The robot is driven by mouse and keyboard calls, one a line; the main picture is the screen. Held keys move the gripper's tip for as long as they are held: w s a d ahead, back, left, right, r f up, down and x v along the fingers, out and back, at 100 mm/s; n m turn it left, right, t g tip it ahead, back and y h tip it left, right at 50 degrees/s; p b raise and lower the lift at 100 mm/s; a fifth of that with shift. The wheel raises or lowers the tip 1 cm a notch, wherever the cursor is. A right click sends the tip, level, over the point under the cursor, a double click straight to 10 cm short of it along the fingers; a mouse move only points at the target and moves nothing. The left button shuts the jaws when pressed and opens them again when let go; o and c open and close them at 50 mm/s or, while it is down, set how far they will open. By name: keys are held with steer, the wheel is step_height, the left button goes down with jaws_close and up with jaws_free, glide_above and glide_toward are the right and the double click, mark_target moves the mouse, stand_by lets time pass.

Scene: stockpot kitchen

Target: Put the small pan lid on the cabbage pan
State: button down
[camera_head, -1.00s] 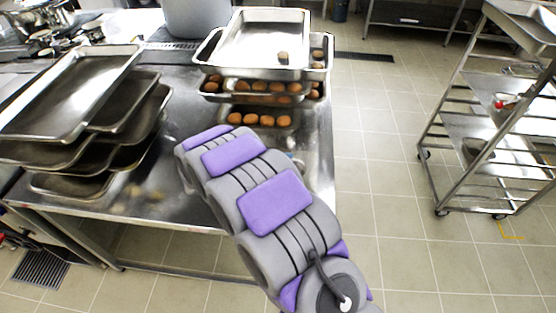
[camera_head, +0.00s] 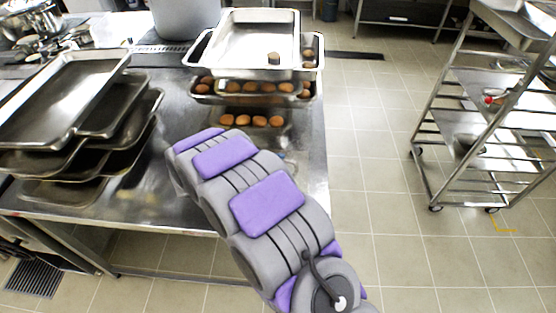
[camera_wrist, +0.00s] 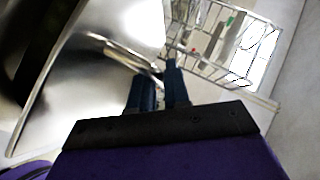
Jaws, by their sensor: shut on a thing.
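My gripper (camera_wrist: 160,85) shows in the wrist view as two dark fingers, close together on a thin shiny metal piece. This appears to be part of the small pan lid (camera_wrist: 118,50), a bright metal surface just beyond and left of the fingertips; its full outline cannot be made out. In the head view my gripper is hidden behind my own grey and purple arm, which reaches over the steel table. I cannot make out the cabbage pan in either view.
Empty trays (camera_head: 60,90) are stacked on the table's left. Trays with brown round items (camera_head: 262,88) stand at the back right. A large pot (camera_head: 185,18) is behind. A wheeled rack (camera_head: 450,130) stands right, across open floor.

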steer(key=shift+a+f+p, duration=0.25)
steer(key=shift+a+p, duration=0.1)
steer(key=shift+a, duration=0.95)
steer(key=shift+d, duration=0.65)
steer(key=shift+f+b, duration=0.25)
steer(key=shift+b, duration=0.05)
steer(key=shift+d, duration=0.25)
steer(key=c, duration=1)
jaws_free()
steer(key=shift+a, duration=0.1)
steer(key=p+v, duration=0.3)
steer(key=v, duration=1.4)
steer(key=shift+s+a, duration=0.15)
